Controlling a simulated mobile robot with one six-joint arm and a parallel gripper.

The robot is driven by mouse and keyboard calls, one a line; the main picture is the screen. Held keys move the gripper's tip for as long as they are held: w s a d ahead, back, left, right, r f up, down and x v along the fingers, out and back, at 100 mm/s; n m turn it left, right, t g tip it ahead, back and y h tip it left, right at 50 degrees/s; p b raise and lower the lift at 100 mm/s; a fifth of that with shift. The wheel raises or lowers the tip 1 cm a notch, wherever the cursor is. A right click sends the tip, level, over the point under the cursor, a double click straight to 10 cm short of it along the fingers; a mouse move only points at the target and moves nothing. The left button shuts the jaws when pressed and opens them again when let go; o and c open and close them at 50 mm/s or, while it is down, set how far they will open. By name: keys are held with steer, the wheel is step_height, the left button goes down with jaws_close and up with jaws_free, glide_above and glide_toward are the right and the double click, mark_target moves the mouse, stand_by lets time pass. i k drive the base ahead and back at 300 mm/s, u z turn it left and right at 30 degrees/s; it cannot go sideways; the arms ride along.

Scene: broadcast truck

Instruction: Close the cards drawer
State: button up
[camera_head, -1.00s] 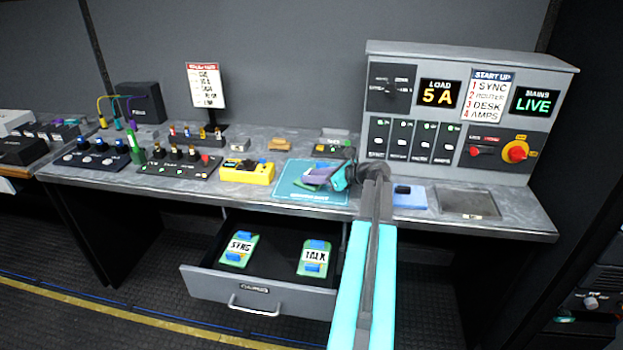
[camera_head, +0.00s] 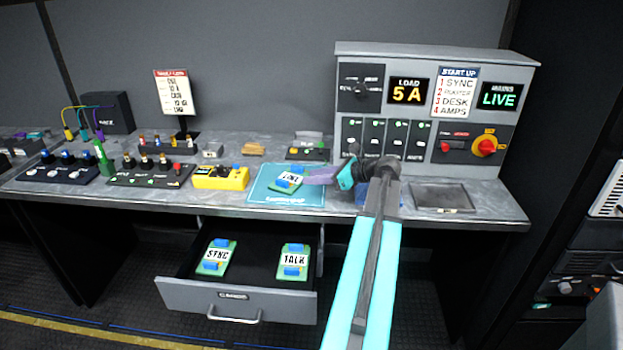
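The cards drawer (camera_head: 236,300) under the desk is pulled open, with a silver bar handle (camera_head: 234,318) on its grey front. My gripper (camera_head: 318,176) is above the desk top, at the right part of the blue mat and just right of a third green card (camera_head: 288,180) lying on that mat. It is well above and behind the drawer front. Its fingers are seen edge-on, so their opening is unclear.
The blue mat (camera_head: 262,194) lies on the grey desk (camera_head: 240,207). A yellow box (camera_head: 221,178) and black button panels (camera_head: 150,173) stand to its left. A large grey power console (camera_head: 420,120) stands at the back right. The floor before the drawer looks clear.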

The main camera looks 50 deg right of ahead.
mark_target(249, 289)
steer(key=k, duration=1.5)
